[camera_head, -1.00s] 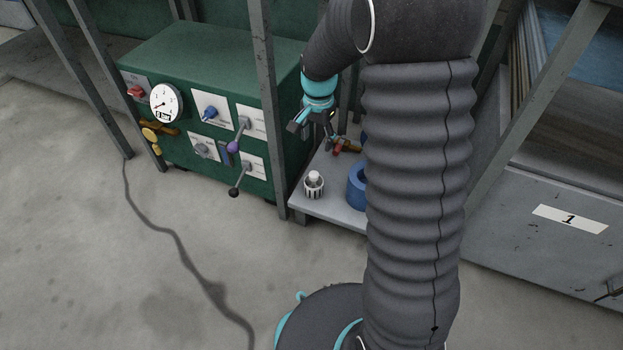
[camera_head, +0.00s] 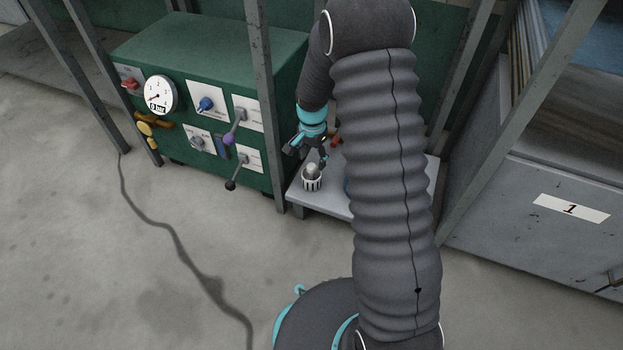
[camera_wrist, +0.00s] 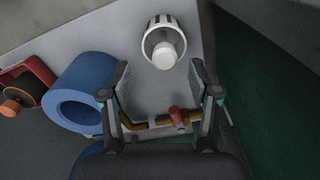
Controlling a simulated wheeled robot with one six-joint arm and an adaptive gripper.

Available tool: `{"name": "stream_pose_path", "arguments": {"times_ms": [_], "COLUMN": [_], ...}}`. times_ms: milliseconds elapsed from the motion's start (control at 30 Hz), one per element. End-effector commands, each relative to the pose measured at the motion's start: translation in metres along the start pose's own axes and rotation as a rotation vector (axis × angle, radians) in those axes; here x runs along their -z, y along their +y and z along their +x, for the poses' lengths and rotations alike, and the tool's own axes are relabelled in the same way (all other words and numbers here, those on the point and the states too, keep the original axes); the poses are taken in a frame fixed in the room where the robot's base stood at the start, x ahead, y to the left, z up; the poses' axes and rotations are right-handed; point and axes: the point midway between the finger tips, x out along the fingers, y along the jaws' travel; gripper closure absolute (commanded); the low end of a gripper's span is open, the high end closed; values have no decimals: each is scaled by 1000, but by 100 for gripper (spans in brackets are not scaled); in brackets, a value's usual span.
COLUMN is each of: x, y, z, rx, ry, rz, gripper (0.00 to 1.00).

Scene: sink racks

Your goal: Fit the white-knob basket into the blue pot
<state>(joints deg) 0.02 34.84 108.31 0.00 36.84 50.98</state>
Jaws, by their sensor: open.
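The white-knob basket (camera_head: 312,180) is a small slotted white cup with a pale knob on top. It stands upright on the grey shelf. In the wrist view the basket (camera_wrist: 162,42) is ahead of my gripper (camera_wrist: 160,75), roughly centred between the open fingers and just beyond the tips. In the head view my gripper (camera_head: 306,150) is open and empty, just above and behind the basket. The blue pot (camera_wrist: 84,95) is a thick-walled round cup to the left of the fingers in the wrist view. In the head view my arm hides nearly all of the pot.
A brass pipe with a red valve (camera_wrist: 176,117) lies beyond the fingers. The grey shelf (camera_head: 320,201) is flanked by a steel post (camera_head: 265,110) and the green gauge cabinet (camera_head: 210,55).

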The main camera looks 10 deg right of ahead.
Motion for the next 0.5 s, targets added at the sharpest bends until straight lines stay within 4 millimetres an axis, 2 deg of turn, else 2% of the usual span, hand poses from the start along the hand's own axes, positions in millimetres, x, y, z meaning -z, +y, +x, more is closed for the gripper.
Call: {"name": "stream_pose_path", "arguments": {"times_ms": [167,400,500], "x": [1,3,3], "y": [-2,-6,-6], "z": [15,47,52], "rx": [-2,-2,-1], "ry": [-1,-1,-1], "rz": [0,-1,0], "gripper": [39,39,39]}}
